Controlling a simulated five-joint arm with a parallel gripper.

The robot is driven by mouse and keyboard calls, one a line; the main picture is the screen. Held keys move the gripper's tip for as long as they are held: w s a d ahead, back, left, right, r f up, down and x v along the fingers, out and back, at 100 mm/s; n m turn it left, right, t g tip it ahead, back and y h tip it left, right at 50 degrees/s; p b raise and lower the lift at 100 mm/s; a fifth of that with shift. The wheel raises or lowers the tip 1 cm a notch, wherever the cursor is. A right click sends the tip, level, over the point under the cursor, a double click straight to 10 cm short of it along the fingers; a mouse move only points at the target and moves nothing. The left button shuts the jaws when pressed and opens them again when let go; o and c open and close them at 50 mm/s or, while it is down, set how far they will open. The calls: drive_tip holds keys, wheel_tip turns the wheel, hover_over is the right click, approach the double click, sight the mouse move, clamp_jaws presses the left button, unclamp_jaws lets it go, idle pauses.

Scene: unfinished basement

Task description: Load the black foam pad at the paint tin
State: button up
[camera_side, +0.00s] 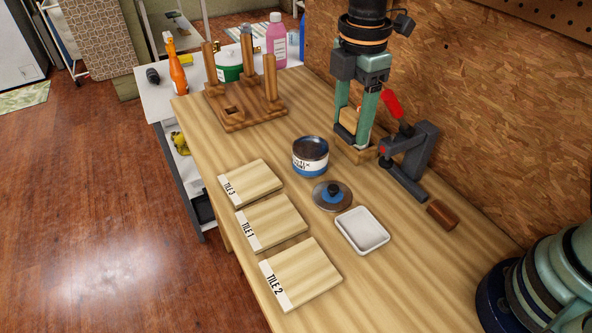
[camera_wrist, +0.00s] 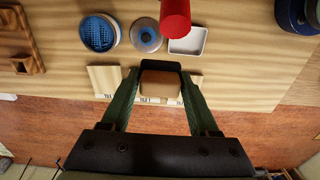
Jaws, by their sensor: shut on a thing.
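My gripper (camera_side: 354,138) points down over the table's far right side. It is shut on a wooden block (camera_wrist: 160,86); a dark edge (camera_wrist: 160,67), perhaps the black foam pad, shows beside the block in the wrist view. In the side view the block (camera_side: 349,120) is partly hidden between my fingers, just above or in a shallow wooden holder (camera_side: 347,153); I cannot tell if they touch. The paint tin (camera_side: 310,156) stands open, left of and nearer than my gripper. In the wrist view the tin (camera_wrist: 98,32) shows blue inside. Its lid (camera_side: 332,195) lies beside it.
A dark clamp (camera_side: 408,160) with a red handle (camera_side: 391,103) stands close right of my gripper. A white tray (camera_side: 362,231), tiles TILE 3 (camera_side: 252,180), TILE 1 (camera_side: 272,221) and TILE 2 (camera_side: 302,273), and a brown block (camera_side: 442,215) lie nearer. A pegged wooden rack (camera_side: 238,112) stands at far left.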

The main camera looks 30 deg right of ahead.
hover_over(311, 149)
wheel_tip(311, 149, down, 7)
drive_tip(key=shift+f, duration=3.2)
drive_tip(key=shift+f, duration=0.6)
wheel_tip(311, 149, up, 7)
idle(0.4)
drive_tip(key=shift+r, duration=0.1)
idle(0.3)
